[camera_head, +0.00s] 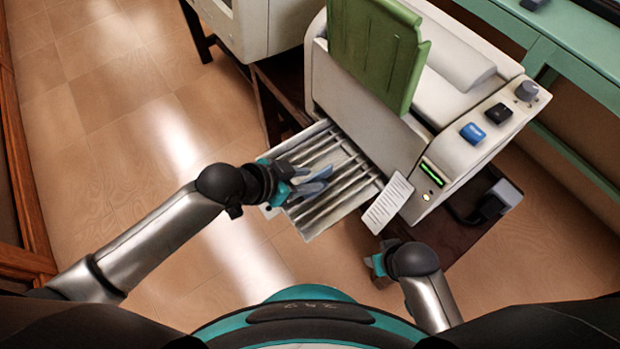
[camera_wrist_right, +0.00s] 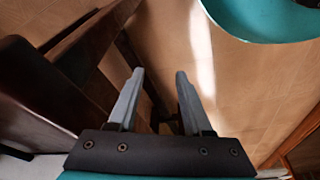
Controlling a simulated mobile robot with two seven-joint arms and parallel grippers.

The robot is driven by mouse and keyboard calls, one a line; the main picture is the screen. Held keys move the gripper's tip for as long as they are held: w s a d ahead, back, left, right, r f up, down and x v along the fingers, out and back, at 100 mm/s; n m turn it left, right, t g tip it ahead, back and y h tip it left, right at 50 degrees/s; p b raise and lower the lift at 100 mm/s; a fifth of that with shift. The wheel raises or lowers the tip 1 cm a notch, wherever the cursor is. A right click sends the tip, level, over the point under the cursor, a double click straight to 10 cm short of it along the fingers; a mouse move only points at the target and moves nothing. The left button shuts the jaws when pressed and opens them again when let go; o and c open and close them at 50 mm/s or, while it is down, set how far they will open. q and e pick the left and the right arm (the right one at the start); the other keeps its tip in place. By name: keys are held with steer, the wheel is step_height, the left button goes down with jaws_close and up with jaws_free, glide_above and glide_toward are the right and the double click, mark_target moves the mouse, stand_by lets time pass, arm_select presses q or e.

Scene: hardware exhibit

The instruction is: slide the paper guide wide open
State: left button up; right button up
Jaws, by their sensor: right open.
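A cream office machine (camera_head: 360,95) stands on a dark table with a ribbed paper tray (camera_head: 336,216) sticking out of its lower left side. My left gripper (camera_head: 328,178) is over the middle of the tray, its blue-grey fingers pointing right toward the machine. The fingers overlap the ribs, and I cannot tell whether they touch or hold anything. I cannot make out the paper guide separately from the ribs and fingers. My right gripper is open and empty in the right wrist view (camera_wrist_right: 160,76). In the head view its arm is in front of the machine, at the lower right.
A green upright panel (camera_head: 378,50) rises from the machine's top. A white printed sheet (camera_head: 388,203) hangs at its front corner beside the tray. Blue (camera_head: 472,133) and black (camera_head: 498,113) buttons and a grey knob (camera_head: 527,90) are on the right. Open floor lies left.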

arm_select(q)
steer(key=shift+w+d+f, duration=0.25)
steer(key=shift+d+f, duration=0.15)
steer(key=shift+f, duration=0.05)
jaws_close()
stand_by(1.4)
